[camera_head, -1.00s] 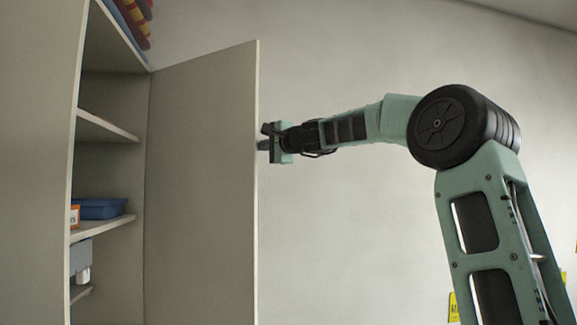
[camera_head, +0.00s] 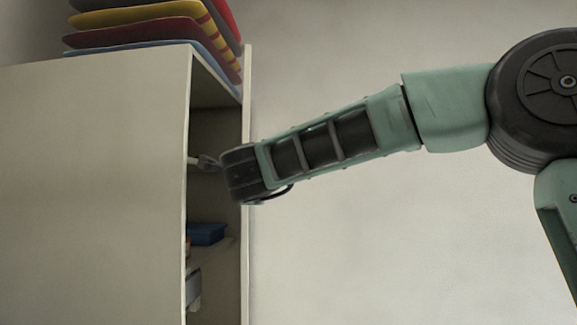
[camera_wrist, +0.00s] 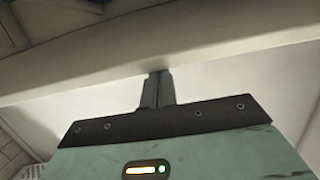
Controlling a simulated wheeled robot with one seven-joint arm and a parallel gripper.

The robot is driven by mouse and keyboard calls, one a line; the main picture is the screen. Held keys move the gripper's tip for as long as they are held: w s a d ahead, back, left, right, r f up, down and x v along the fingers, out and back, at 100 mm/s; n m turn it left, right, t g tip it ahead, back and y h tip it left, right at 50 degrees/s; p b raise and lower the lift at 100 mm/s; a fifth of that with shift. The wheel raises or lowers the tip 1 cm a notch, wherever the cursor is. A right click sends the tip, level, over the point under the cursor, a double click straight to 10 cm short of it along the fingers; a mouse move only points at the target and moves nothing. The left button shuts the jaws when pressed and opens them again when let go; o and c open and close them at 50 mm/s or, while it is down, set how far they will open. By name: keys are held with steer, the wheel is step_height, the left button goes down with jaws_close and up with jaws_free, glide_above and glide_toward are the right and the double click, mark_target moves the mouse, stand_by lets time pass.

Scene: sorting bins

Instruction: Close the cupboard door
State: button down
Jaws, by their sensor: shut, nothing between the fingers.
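The pale cupboard (camera_head: 95,190) stands at the left in the head view. Its front is partly open, with shelves visible through a narrow gap. A pale upright panel (camera_head: 246,240) at the gap's right side looks like the cupboard door seen nearly edge-on. In the wrist view my gripper (camera_wrist: 157,76) is shut and empty. Its fingertips overlap a long pale board edge (camera_wrist: 85,60); I cannot tell whether they touch it.
Folded or stacked coloured items (camera_head: 160,25) lie on top of the cupboard. A blue box (camera_head: 206,233) sits on an inner shelf, with a grey-white item (camera_head: 193,288) below. The plain wall (camera_head: 400,240) to the right is clear except for my arm.

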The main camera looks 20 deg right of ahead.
steer(key=w+a+m+g+h+p, duration=0.1)
steer(key=w+a+m+h+p, duration=0.1)
steer(key=a, duration=0.7)
steer(key=shift+w+a+h+p, duration=0.15)
steer(key=shift+w+h+p, duration=0.05)
steer(key=shift+h+p, duration=0.4)
